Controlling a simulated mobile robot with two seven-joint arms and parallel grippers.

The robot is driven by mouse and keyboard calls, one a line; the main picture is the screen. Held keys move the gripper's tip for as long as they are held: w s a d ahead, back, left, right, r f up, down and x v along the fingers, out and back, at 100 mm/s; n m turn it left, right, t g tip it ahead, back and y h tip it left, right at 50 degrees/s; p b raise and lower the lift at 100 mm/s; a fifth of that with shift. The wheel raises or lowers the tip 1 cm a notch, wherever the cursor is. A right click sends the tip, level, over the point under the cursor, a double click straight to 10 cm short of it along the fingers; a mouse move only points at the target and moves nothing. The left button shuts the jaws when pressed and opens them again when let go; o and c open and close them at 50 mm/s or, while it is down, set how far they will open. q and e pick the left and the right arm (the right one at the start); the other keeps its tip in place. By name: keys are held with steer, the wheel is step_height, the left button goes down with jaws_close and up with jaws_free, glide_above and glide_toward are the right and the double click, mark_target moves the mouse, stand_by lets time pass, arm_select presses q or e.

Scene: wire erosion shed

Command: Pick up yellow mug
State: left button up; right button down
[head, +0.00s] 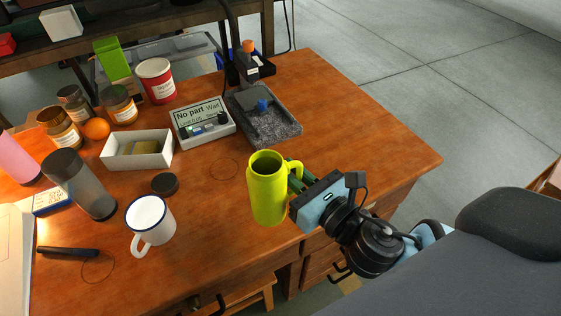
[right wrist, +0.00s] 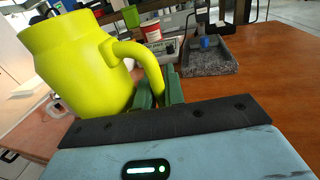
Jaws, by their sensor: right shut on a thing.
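The yellow mug (head: 267,195) is a tall yellow-green vessel near the front edge of the wooden table. It looks upright in the head view, with its handle on the right. My right gripper (head: 296,181) comes from the right and is shut on that handle. In the right wrist view the mug (right wrist: 80,65) fills the upper left, and the green fingers of the right gripper (right wrist: 159,90) are around the lower handle. I cannot tell whether the mug's base touches the table. My left gripper is not in view.
A white enamel mug (head: 150,222), black lid (head: 165,184) and grey tumbler (head: 80,185) stand to the left on the table (head: 350,115). Behind are a white box (head: 137,150), a display unit (head: 203,124) and a grey stone plate (head: 275,126). The table's right side is clear.

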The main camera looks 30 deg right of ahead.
steer(key=shift+r+v, duration=0.15)
steer(key=shift+v, duration=1.05)
steer(key=shift+r+v, duration=0.15)
steer(key=shift+v, duration=1.05)
steer(key=shift+d, duration=0.2)
